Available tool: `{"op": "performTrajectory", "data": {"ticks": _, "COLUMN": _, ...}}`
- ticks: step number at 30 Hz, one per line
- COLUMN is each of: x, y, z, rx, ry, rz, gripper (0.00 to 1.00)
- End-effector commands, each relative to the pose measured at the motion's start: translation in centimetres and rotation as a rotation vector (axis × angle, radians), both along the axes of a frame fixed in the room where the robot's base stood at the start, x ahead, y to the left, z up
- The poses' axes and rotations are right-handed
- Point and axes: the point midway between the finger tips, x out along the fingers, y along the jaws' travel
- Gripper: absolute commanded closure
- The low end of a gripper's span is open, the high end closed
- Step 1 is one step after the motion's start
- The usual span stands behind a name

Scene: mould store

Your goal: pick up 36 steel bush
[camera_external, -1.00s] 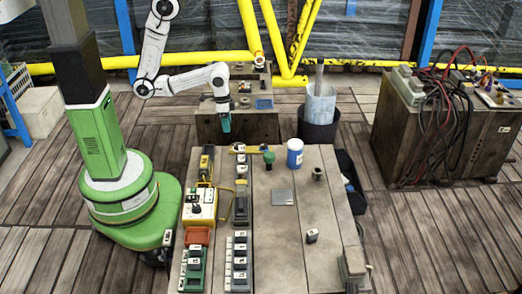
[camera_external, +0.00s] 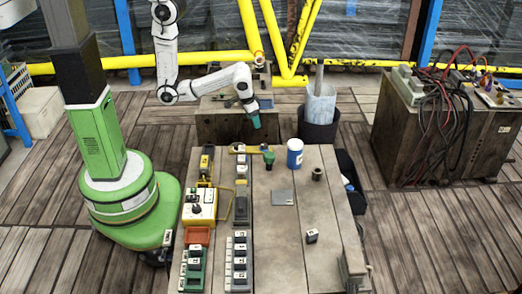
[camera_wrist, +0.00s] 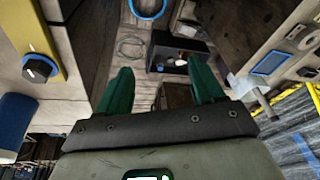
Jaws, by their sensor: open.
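A small dark grey cylinder (camera_external: 317,174) that looks like the steel bush stands upright on the right part of the bench top, in the external view. Any number on it is too small to read. I cannot make it out in the wrist view. My gripper (camera_external: 255,122) is in the air beyond the bench's far edge, to the left of the cylinder and well apart from it. In the wrist view its green fingers (camera_wrist: 164,85) are spread, with nothing between them.
The bench (camera_external: 270,245) carries a blue bottle (camera_external: 295,153), a green knobbed piece (camera_external: 268,157), a flat grey plate (camera_external: 282,197) and a small labelled block (camera_external: 312,236). Several parts line its left side. A dark bin (camera_external: 319,130) stands behind. The bench's middle is mostly clear.

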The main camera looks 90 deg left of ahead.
Motion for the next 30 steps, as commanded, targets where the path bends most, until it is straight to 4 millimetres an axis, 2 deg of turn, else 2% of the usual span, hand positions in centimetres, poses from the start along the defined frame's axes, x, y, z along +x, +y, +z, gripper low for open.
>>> {"op": "performTrajectory", "data": {"ticks": 1, "x": 3.1, "y": 0.3, "z": -0.2, "rx": 0.005, "ry": -0.048, "rz": 0.095, "gripper": 0.33}}
{"op": "performTrajectory", "data": {"ticks": 3, "x": 6.6, "y": 0.9, "z": 0.2, "rx": 0.001, "ry": -0.110, "rz": 0.250, "gripper": 0.33}}
{"op": "performTrajectory", "data": {"ticks": 8, "x": 13.9, "y": 0.4, "z": 1.6, "rx": -0.059, "ry": -0.236, "rz": 0.606, "gripper": 0.33}}
{"op": "performTrajectory", "data": {"ticks": 11, "x": 17.7, "y": -1.1, "z": 2.6, "rx": -0.126, "ry": -0.294, "rz": 0.823, "gripper": 0.33}}
{"op": "performTrajectory", "data": {"ticks": 15, "x": 21.8, "y": -4.7, "z": 3.9, "rx": -0.241, "ry": -0.332, "rz": 1.122, "gripper": 0.33}}
{"op": "performTrajectory", "data": {"ticks": 17, "x": 23.1, "y": -6.9, "z": 4.3, "rx": -0.293, "ry": -0.330, "rz": 1.246, "gripper": 0.33}}
{"op": "performTrajectory", "data": {"ticks": 22, "x": 25.2, "y": -14.6, "z": 5.3, "rx": -0.419, "ry": -0.265, "rz": 1.579, "gripper": 0.33}}
{"op": "performTrajectory", "data": {"ticks": 27, "x": 24.8, "y": -23.1, "z": 6.2, "rx": -0.482, "ry": -0.143, "rz": 1.851, "gripper": 0.33}}
{"op": "performTrajectory", "data": {"ticks": 30, "x": 23.9, "y": -27.0, "z": 6.6, "rx": -0.489, "ry": -0.081, "rz": 1.954, "gripper": 0.33}}
